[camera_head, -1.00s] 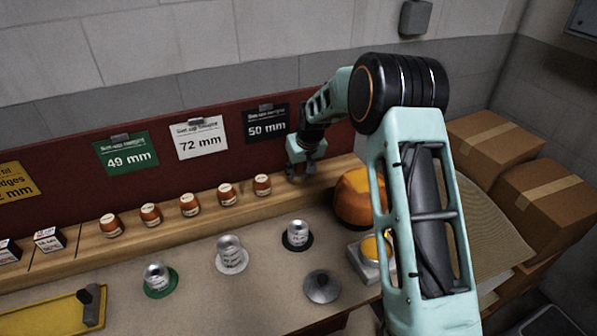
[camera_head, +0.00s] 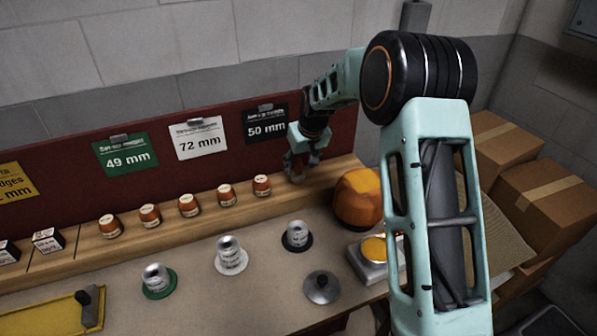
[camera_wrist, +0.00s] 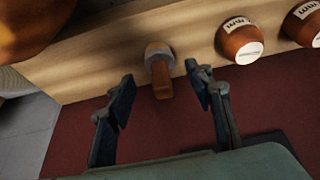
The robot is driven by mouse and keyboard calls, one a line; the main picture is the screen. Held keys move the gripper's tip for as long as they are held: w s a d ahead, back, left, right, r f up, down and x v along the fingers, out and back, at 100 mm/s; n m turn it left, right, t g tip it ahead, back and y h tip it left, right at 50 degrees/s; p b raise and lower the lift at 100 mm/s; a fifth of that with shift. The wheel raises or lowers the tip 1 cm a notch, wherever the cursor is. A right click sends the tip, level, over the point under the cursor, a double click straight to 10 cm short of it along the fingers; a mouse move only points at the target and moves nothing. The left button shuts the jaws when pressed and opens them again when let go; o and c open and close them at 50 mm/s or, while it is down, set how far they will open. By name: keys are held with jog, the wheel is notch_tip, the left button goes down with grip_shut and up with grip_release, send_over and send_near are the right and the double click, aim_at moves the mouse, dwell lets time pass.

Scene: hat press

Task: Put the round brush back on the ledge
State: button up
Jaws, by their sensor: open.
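The round brush (camera_wrist: 161,78) shows in the wrist view on the wooden ledge (camera_wrist: 100,70), with a round grey part and a brown handle pointing toward me. My gripper (camera_wrist: 160,76) is open, with one dark finger on each side of the handle and a visible gap on both sides. In the head view my gripper (camera_head: 296,172) is low over the right part of the ledge (camera_head: 325,178), right of the row of small orange-brown jars. The brush is hard to make out there.
Several orange-brown jars (camera_head: 262,185) stand along the ledge to the left. An orange rounded block (camera_head: 358,197) stands close on the right. Metal cups (camera_head: 297,233) and a grey knobbed disc (camera_head: 321,287) are on the bench in front. The dark red back panel (camera_head: 220,170) rises behind.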

jog(key=v, duration=0.7)
